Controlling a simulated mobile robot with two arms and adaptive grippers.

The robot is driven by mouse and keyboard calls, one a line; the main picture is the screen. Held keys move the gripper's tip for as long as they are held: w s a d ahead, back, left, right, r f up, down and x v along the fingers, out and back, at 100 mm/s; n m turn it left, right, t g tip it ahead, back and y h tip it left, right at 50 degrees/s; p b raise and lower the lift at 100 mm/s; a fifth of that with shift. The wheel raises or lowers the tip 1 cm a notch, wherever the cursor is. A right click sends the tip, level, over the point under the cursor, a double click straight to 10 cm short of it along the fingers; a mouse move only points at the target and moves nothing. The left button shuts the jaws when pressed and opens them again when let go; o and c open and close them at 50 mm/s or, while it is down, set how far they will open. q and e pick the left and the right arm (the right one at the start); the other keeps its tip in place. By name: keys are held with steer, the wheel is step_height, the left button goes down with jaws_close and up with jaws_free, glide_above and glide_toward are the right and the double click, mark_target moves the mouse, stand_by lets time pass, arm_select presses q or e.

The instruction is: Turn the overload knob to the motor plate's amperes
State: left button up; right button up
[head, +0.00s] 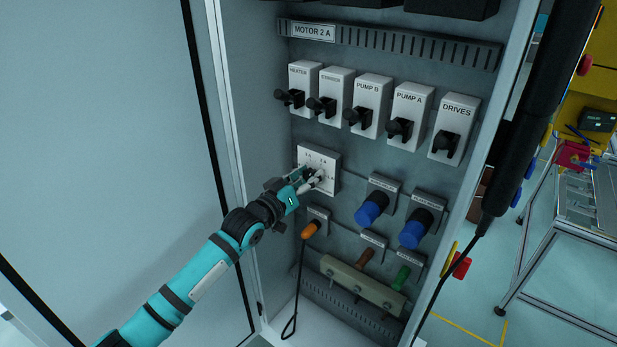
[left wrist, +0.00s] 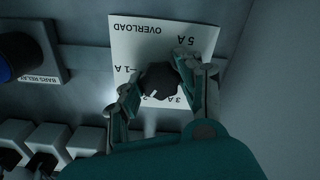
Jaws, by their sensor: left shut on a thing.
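The motor plate (head: 313,32) at the top of the cabinet reads "MOTOR 2 A". The white overload plate (head: 332,157) sits below the row of switches. In the left wrist view the overload plate (left wrist: 150,45) appears upside down, with OVERLOAD, 5 A, 3 A and 1 A legible. The dark overload knob (left wrist: 158,80) is at its middle. My left gripper (head: 311,181) is at the plate, and in the wrist view its fingers (left wrist: 157,82) are shut on the knob from both sides. A small white mark shows on the knob; its exact setting is unclear. My right gripper is not in view.
A row of black-handled switches (head: 367,105) runs above the overload plate. Blue knobs (head: 372,208) stand to its right. Below are an orange-ended lever (head: 311,229) and a terminal bar (head: 362,284). The cabinet's pale left wall (head: 232,100) is close beside my left arm.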

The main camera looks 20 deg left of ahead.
arm_select(q)
steer(key=shift+f, duration=0.2)
steer(key=o, duration=0.9)
steer(key=shift+o, duration=1.4)
steer(key=shift+r, duration=0.15)
steer(key=v, duration=1.2)
